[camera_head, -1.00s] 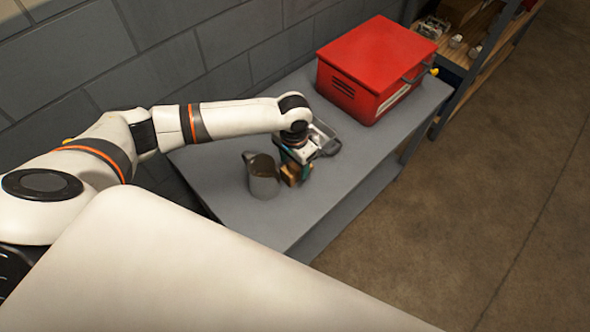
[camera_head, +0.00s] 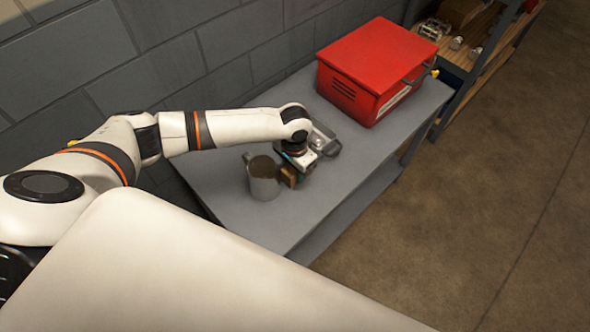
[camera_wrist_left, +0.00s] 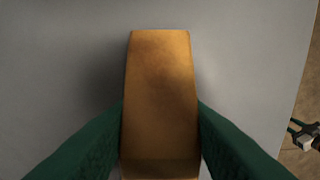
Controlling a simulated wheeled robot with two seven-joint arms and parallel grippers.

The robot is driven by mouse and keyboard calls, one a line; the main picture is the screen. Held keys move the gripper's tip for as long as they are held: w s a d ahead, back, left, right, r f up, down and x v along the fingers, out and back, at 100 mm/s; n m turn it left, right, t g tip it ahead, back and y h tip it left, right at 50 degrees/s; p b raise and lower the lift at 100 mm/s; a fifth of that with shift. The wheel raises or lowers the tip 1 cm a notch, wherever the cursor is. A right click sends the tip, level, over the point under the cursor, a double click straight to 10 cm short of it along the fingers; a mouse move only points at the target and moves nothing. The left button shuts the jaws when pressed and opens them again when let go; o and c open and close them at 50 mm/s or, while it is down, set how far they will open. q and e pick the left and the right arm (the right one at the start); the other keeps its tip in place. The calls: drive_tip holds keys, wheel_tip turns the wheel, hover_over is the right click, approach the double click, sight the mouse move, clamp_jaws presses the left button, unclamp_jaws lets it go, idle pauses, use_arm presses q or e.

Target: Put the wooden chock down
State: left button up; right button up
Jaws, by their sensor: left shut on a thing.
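The wooden chock (camera_wrist_left: 160,90) is an orange-brown block between the two green fingers of my left gripper (camera_wrist_left: 160,140) in the left wrist view. The fingers are shut on its sides. In the head view the chock (camera_head: 289,176) is small and partly hidden by my left gripper (camera_head: 293,170), just right of a metal pitcher. It is low over the grey table (camera_head: 225,205); I cannot tell whether it touches the top. My right gripper is in neither view.
The metal pitcher (camera_head: 263,180) stands close to the left of the chock. A red box (camera_head: 372,68) fills the table's far end. The table's front left part is clear. Shelves (camera_head: 487,55) stand beyond.

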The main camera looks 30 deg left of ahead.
use_arm(q)
wheel_tip(320, 180, up, 18)
drive_tip(key=p, duration=0.1)
drive_tip(key=s+d+r+n, duration=0.2)
drive_tip(key=s+r+n, duration=0.1)
drive_tip(key=s, duration=0.6)
drive_tip(key=shift+d+r+n, duration=0.4)
drive_tip(key=shift+r, duration=0.45)
